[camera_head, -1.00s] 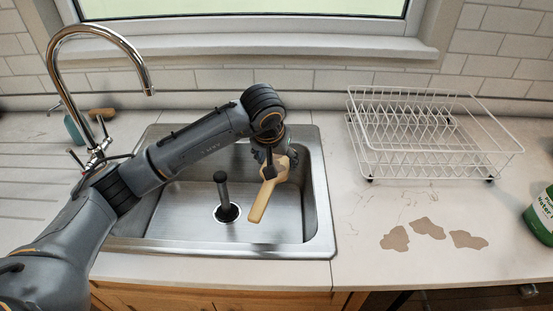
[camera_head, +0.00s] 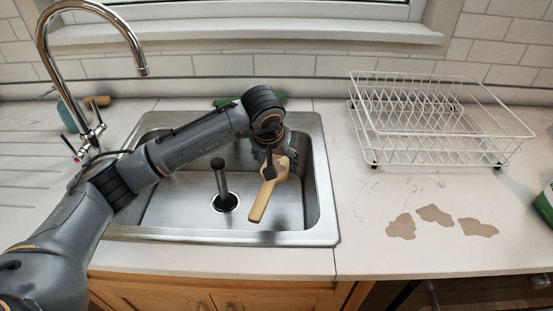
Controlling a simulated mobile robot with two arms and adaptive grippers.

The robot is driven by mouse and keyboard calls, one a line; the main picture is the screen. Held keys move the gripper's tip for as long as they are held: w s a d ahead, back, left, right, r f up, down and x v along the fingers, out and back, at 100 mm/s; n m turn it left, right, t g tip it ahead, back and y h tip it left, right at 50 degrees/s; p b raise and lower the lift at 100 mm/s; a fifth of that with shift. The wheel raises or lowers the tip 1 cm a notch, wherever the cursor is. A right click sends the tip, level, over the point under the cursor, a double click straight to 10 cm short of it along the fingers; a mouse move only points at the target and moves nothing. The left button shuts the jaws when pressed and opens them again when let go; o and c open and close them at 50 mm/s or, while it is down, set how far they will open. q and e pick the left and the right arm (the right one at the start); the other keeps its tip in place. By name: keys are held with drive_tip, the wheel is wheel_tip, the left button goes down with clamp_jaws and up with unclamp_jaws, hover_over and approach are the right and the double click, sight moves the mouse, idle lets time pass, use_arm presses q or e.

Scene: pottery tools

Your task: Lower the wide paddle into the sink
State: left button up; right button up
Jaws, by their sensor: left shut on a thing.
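The wide paddle (camera_head: 263,200) is pale wood and hangs tilted over the right half of the steel sink (camera_head: 330,236), its narrow end toward the front. My left gripper (camera_head: 270,170) is shut on it, and the gripper and wrist hide part of its upper end. I cannot tell whether the paddle touches the sink floor. A dark upright post (camera_head: 221,183) stands at the drain, left of the paddle and apart from it. My right gripper is not in view.
A chrome faucet (camera_head: 142,70) arches at the sink's left. A white wire dish rack (camera_head: 440,125) stands on the right counter, with brown patches (camera_head: 435,215) in front. A green bottle (camera_head: 545,204) is at the right edge. A green item (camera_head: 224,102) lies behind the sink.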

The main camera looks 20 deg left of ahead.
use_arm(q)
wheel_tip(320, 180, down, 10)
drive_tip(key=b, duration=0.8)
drive_tip(key=shift+r, duration=0.2)
drive_tip(key=shift+f+b, duration=0.5)
drive_tip(key=shift+f, duration=0.15)
idle(0.5)
idle(0.3)
drive_tip(key=shift+f+b, duration=0.4)
drive_tip(key=shift+f, duration=0.05)
idle(0.6)
